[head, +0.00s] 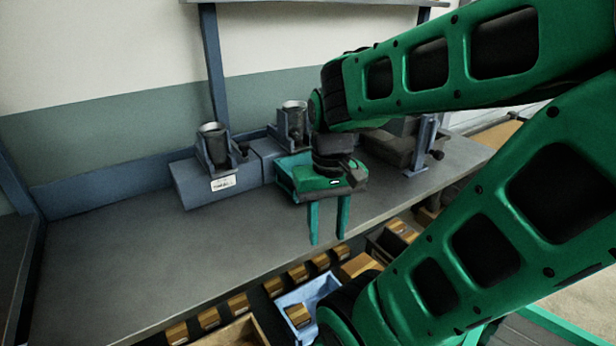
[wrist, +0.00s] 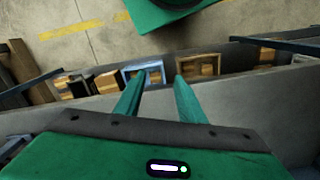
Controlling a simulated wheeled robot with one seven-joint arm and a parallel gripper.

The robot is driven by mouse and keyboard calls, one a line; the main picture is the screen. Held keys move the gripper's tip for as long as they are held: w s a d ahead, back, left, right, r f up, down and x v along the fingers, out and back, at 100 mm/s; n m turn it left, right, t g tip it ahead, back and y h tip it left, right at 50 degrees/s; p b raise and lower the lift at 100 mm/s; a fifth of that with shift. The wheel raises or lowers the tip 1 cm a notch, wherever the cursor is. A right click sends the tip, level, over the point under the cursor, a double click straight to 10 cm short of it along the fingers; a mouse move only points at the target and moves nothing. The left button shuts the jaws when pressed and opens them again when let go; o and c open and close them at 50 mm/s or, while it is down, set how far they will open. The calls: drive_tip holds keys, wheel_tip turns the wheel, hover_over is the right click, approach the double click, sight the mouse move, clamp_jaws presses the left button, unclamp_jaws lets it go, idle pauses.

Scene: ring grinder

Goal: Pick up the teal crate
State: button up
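Blue stands with dark cylinders (head: 214,150) (head: 293,125) are at the back of the bench. A dark machine with a blue post (head: 421,145) is to the right. Below the front edge are a light blue bin (head: 305,292) and several wooden blocks. The bench's left part is clear.

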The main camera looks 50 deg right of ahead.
drive_tip(key=w+d+m+h, duration=0.3)
drive_tip(key=w+d+m, duration=0.1)
drive_tip(key=w, duration=0.3)
drive_tip(key=w+d+m+g+h, duration=0.1)
drive_tip(key=w+d+m+h, duration=0.3)
drive_tip(key=w, duration=0.4)
drive_tip(key=w+d+m+g+h, duration=0.1)
drive_tip(key=w+d+m+h, duration=0.3)
drive_tip(key=w, duration=0.3)
drive_tip(key=shift+w+d+f+m, duration=0.15)
drive_tip(key=shift+w+f+m, duration=0.15)
drive_tip(key=shift+m, duration=0.4)
drive_tip(key=shift+s+d+f+m+g+h, duration=0.2)
drive_tip(key=shift+s+m+g+h, duration=0.1)
drive_tip(key=shift+s+m+h, duration=0.1)
drive_tip(key=shift+s+d, duration=0.15)
drive_tip(key=shift+d, duration=0.1)
drive_tip(key=x, duration=1)
drive_tip(key=shift+s+d+f, duration=0.1)
drive_tip(key=shift+s+f, duration=0.1)
drive_tip(key=shift+s, duration=0.05)
